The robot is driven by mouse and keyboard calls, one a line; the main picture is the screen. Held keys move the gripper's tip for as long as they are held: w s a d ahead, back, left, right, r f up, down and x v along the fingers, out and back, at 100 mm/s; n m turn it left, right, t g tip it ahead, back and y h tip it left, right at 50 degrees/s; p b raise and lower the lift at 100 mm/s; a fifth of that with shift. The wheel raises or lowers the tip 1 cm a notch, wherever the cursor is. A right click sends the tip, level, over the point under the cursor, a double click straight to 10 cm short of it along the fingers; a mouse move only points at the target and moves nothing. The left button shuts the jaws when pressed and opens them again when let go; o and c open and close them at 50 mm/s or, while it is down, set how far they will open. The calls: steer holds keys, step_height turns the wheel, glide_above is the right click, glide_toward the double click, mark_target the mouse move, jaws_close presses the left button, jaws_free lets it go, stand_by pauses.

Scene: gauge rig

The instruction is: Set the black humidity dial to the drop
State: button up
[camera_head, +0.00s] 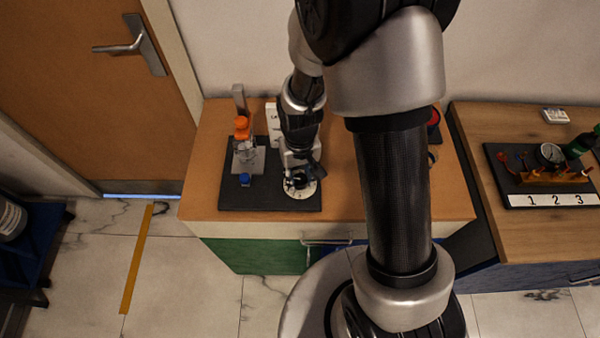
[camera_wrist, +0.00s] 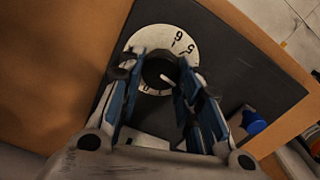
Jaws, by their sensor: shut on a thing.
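The black dial (camera_wrist: 158,70) is a round knob with a white pointer line, on a round white plate (camera_wrist: 178,38) marked with numerals, 5 and 6 among them. The pointer runs toward the lower right in the wrist view. I cannot make out a drop mark; part of the plate is hidden by my fingers. My gripper (camera_wrist: 163,76) has one finger on each side of the knob and is shut on it. In the head view my gripper (camera_head: 298,181) is over the white plate (camera_head: 301,193), and the knob is mostly hidden.
The dial's dark board (camera_head: 262,204) also carries an orange-topped fixture (camera_head: 241,126) and a small blue cap (camera_head: 245,180), close left of my gripper. A red round thing (camera_head: 434,118) is partly hidden by my arm. A gauge board (camera_head: 525,188) lies on the right-hand table.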

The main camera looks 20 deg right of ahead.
mark_target(300, 178)
steer(key=shift+n, duration=0.9)
steer(key=o, duration=1)
steer(key=shift+o, duration=0.2)
step_height(300, 178, up, 12)
steer(key=shift+r, duration=0.1)
